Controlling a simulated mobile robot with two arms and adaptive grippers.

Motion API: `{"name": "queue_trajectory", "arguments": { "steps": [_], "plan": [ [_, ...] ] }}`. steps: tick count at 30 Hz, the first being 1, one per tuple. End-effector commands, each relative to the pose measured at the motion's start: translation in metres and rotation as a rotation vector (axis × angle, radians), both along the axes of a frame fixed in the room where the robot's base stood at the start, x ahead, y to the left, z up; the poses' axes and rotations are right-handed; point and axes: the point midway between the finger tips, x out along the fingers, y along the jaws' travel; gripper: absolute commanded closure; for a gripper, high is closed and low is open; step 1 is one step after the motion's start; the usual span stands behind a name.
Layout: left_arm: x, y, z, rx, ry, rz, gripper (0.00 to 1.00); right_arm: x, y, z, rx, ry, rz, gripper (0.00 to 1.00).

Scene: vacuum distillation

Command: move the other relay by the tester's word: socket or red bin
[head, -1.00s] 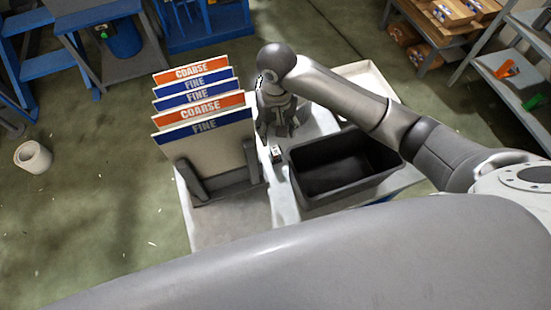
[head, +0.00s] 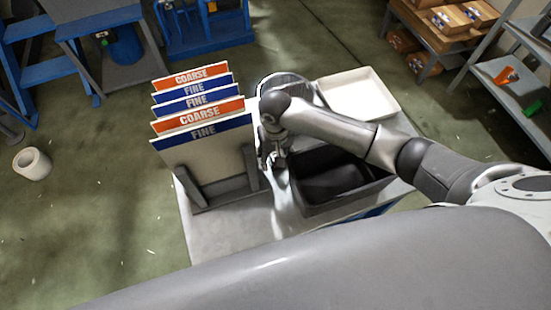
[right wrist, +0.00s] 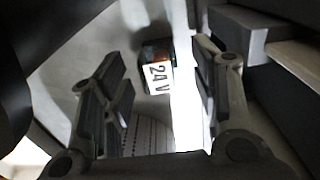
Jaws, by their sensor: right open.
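A small relay (right wrist: 157,77) with a white "24 V" label and a dark body shows in the right wrist view, on a pale surface. My right gripper (right wrist: 160,98) is open, with one finger on each side of the relay in that view; I cannot tell whether either touches it. In the head view my right gripper (head: 275,160) points down between the panel rack and the dark bin, and the relay is hidden there. A socket, a tester and a red bin cannot be made out. My left gripper is out of view.
A dark grey bin (head: 352,204) stands right of the gripper, with a white tray (head: 360,92) behind it. Upright COARSE and FINE panels (head: 203,134) stand close on the left. The table's front left part (head: 225,222) is bare.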

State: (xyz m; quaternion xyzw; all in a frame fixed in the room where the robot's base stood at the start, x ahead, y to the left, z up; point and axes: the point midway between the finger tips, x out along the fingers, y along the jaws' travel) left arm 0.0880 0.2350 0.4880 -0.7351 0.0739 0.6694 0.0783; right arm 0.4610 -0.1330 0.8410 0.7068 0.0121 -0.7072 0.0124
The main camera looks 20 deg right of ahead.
Motion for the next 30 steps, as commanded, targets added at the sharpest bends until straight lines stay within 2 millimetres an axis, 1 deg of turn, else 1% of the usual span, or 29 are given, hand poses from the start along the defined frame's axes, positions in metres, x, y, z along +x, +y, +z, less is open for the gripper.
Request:
{"name": "queue_trajectory", "arguments": {
  "steps": [1, 5, 12, 13, 24, 25, 26, 30],
  "plan": [
    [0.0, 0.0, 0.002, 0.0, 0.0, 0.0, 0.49, -0.001, 0.0, -0.007, -0.001, 0.002, -0.001, 0.45],
    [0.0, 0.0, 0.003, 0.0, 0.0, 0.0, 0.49, 0.0, -0.001, -0.017, -0.001, 0.0, 0.0, 0.45],
    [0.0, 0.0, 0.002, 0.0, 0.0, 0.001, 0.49, 0.0, 0.0, -0.02, 0.0, -0.001, 0.002, 0.45],
    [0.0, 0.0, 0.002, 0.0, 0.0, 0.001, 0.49, 0.0, 0.0, -0.02, 0.0, -0.001, 0.002, 0.46],
    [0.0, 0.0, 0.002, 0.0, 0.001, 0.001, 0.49, 0.0, 0.0, -0.019, 0.0, -0.001, 0.001, 0.94],
    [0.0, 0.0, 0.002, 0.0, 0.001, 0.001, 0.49, 0.0, 0.0, -0.019, 0.0, -0.001, 0.001, 0.94],
    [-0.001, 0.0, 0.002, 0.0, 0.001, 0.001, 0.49, 0.0, 0.0, -0.019, 0.0, -0.001, 0.001, 0.98],
    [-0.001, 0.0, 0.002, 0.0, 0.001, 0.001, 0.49, 0.0, 0.0, -0.019, 0.0, -0.002, 0.001, 0.98]
  ]
}}
